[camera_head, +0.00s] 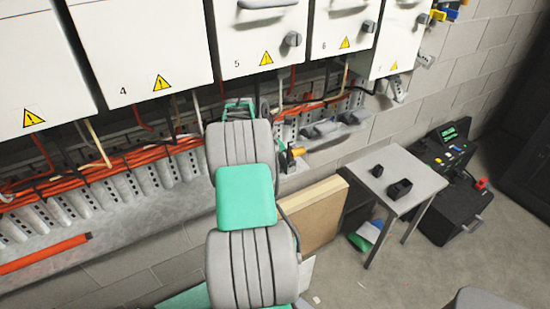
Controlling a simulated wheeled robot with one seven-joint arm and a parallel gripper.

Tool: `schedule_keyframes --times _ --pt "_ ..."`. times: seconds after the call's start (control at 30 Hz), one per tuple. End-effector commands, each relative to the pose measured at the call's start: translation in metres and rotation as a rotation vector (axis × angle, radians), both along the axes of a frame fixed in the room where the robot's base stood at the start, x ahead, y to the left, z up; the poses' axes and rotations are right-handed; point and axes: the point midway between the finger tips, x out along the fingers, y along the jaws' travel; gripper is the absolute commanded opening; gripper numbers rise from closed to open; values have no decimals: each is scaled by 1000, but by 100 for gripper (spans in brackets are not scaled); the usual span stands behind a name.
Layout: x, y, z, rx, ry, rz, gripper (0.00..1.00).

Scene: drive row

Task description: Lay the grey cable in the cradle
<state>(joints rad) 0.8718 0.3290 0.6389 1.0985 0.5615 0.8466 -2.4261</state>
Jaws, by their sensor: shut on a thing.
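My arm rises from the bottom centre toward the row of cabinets. Its far end, with a teal part, is at the cable rack below cabinet 5; my gripper's fingers and anything between them are hidden behind the arm. A pale, greyish cable (198,112) hangs below the cabinets, left of my arm; I cannot tell if it is the grey cable. A grey metal rack (130,185) with upright pieces runs under the cabinets. I cannot pick out the cradle for certain; grey bracket-like pieces (322,130) sit right of my arm.
White cabinets (140,50) with handles and warning signs overhang the rack. Orange cables (110,170) run along it. A small grey table (415,175) with two black objects stands at right, beside a dark case (455,200). A wooden board (312,215) leans near my arm.

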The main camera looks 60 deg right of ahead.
Motion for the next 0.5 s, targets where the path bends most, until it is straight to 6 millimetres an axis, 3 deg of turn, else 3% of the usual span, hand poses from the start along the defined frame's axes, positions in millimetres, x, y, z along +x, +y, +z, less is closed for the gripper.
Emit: schedule_keyframes --times 0.27,0.3,0.5 --pt "3 -3 5 -16 -5 5 0" --pt "3 -3 5 -16 -6 6 28" --pt "4 -3 6 -18 -7 7 44"
